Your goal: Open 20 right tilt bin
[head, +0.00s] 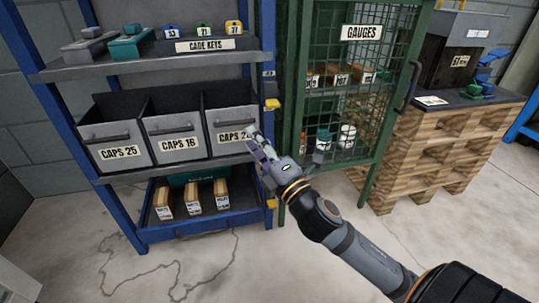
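The right bin (222,117), grey with a white label reading "CAPS 2" and the rest hidden, is the rightmost of three bins on the middle shelf. Its dark handle (232,134) runs across the front. My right gripper (254,143) is in front of the bin's right front edge, by the label's right end, and covers that part. Whether it touches the bin or handle I cannot tell. Its fingers are small and seen at an angle, so their opening is unclear. My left gripper is not in view.
Bins CAPS 25 (111,136) and CAPS 16 (172,128) stand to the left. The blue rack (117,213) has a yellow catch (272,104) on its right post. A green mesh GAUGES cabinet (378,120) stands close right, beside a wooden pallet stack (430,150). The floor in front is clear.

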